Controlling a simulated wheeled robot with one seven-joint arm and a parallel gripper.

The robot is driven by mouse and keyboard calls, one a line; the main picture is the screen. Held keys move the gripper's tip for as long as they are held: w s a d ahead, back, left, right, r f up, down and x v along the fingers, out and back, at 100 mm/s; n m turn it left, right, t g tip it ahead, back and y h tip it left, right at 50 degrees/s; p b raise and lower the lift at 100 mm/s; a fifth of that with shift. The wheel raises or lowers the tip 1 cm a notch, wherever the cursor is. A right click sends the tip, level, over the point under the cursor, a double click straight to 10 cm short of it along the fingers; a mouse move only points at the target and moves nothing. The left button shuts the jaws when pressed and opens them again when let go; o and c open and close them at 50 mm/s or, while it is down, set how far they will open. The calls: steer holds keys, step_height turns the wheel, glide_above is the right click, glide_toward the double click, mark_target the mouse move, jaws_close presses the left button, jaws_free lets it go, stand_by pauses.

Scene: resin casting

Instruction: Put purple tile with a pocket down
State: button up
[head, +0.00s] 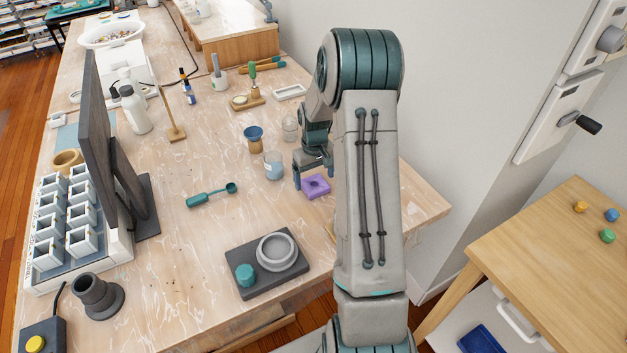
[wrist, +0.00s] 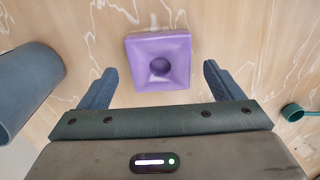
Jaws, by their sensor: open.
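The purple tile (head: 316,186) lies flat on the wooden workbench, to the right of the clear cup. It is square with a round pocket in its middle. In the wrist view the purple tile (wrist: 160,52) shows just beyond and between my fingertips. My gripper (head: 311,175) is right beside the tile in the head view. In the wrist view my gripper (wrist: 158,78) has its two blue fingers spread wide apart, with a gap on each side of the tile. It holds nothing. Part of the tile's right side is near my arm.
A clear cup with bluish contents (head: 273,166) and a blue-topped tan cup (head: 253,139) stand left of my gripper. A glass dome (head: 290,128) is behind. A dark tray (head: 240,262) with a grey ring is in front. Bare bench lies between.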

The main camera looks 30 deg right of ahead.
mark_target(314, 186)
step_height(314, 186, up, 10)
steer(key=s+a+r, duration=0.5)
steer(key=a+r, duration=0.1)
steer(key=s+a+r+t, duration=0.1)
steer(key=s+a, duration=0.4)
steer(key=s, duration=0.5)
steer(key=s+a+r+t, duration=0.1)
steer(key=s+a+r, duration=0.2)
steer(key=s, duration=0.7)
steer(key=shift+s+a+r+m+t, duration=0.2)
steer(key=shift+a+m+t, duration=0.15)
steer(key=shift+a, duration=0.75)
steer(key=shift+w, duration=0.1)
